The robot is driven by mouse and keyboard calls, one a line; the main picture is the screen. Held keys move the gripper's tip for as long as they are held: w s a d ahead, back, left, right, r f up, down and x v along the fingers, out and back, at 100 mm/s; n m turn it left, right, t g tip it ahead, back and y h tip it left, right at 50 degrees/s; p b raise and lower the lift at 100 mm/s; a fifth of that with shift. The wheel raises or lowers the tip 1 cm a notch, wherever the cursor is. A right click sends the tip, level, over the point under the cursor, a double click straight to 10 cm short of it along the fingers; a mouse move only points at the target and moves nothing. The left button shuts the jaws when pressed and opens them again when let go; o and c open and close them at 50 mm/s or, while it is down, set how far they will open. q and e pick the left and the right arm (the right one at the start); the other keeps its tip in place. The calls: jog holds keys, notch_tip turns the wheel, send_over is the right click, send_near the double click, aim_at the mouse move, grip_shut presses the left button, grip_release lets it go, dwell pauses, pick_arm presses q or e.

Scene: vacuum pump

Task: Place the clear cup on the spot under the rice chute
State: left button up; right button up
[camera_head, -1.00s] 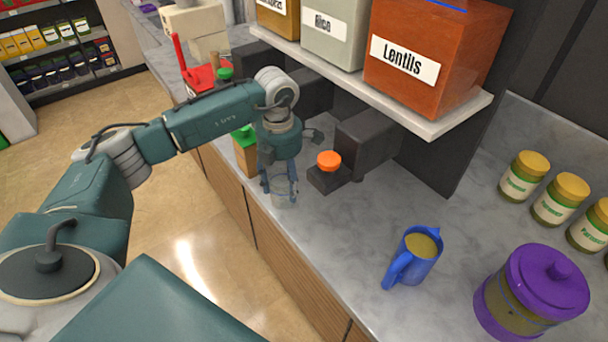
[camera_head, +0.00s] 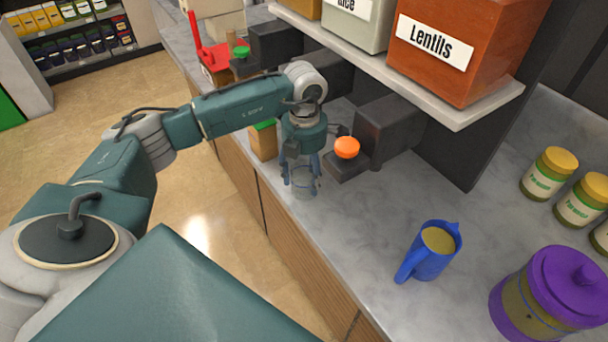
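The clear cup (camera_head: 303,180) is see-through and faint. It is near the counter's front edge, between the fingers of my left gripper (camera_head: 301,187). The gripper points down with a finger on either side of the cup; whether the fingers press on it is too small to tell. The Rice bin (camera_head: 350,24) stands on the shelf, its label cut by the top edge. Dark dispenser blocks stick out below the shelf, one (camera_head: 388,128) behind and right of the gripper. I cannot tell for certain which is the rice chute. My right gripper is not in view.
An orange knob (camera_head: 346,147) sits on a dark base right of the gripper. A blue pitcher (camera_head: 428,255), a purple-lidded canister (camera_head: 560,290) and yellow-lidded jars (camera_head: 546,176) stand to the right. The Lentils bin (camera_head: 465,55) is above. A green-topped box (camera_head: 263,140) stands left.

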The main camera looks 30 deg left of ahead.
pick_arm(q)
jog(key=shift+o, duration=0.9)
jog(key=shift+a, duration=0.1)
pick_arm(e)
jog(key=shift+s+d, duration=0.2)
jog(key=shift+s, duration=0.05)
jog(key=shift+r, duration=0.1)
pick_arm(q)
jog(key=shift+r+p, duration=0.3)
jog(key=shift+w+r+b, duration=0.1)
jog(key=shift+r+b, duration=0.2)
jog(key=shift+r, duration=0.05)
notch_tip(320, 180, up, 10)
jog(key=shift+f+b, duration=0.15)
jog(key=shift+b, duration=1.05)
jog(key=shift+r, duration=0.7)
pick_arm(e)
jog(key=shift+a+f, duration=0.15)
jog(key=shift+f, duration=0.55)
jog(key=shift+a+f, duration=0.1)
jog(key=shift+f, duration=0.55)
